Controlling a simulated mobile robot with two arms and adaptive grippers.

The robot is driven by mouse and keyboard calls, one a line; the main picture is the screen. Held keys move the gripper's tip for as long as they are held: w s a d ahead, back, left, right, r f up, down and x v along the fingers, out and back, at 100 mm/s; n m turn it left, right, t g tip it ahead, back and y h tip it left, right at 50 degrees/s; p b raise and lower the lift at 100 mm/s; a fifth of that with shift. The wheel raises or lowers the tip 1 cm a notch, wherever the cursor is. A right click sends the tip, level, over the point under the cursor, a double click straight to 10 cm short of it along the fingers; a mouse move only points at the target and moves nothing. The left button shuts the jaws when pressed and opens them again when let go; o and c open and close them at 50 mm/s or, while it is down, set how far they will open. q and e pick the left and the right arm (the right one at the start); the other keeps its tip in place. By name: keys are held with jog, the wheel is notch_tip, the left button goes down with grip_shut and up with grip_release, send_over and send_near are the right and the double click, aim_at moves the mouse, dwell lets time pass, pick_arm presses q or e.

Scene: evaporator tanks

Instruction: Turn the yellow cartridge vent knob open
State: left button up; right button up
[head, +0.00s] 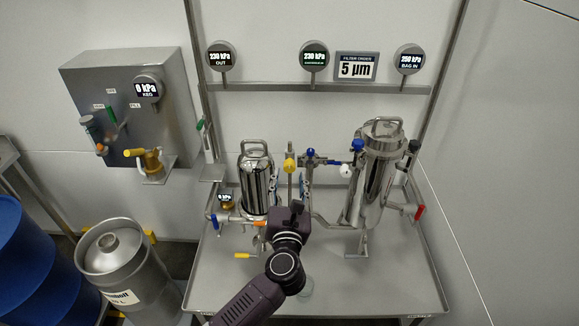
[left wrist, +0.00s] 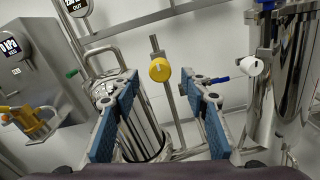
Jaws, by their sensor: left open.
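The yellow vent knob (head: 290,164) sits on a thin upright pipe between the small steel cartridge housing (head: 257,180) and the larger steel vessel (head: 373,180). In the left wrist view the yellow knob (left wrist: 160,69) shows round, just beyond and between the fingertips, touching neither. My left gripper (left wrist: 161,88) is open and empty, its blue-padded fingers on either side of the line to the knob. My right gripper is in neither view.
A white knob (head: 346,170) and a blue-handled valve (head: 311,153) are close on the right. A red handle (head: 420,212) is on the tray's right side. Another yellow handle (head: 243,255) is low on the left. A steel keg (head: 128,262) and blue drum stand left.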

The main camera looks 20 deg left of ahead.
aim_at(289, 169)
pick_arm(q)
jog(key=shift+x, duration=2.5)
jog(key=shift+p, duration=0.3)
grip_shut()
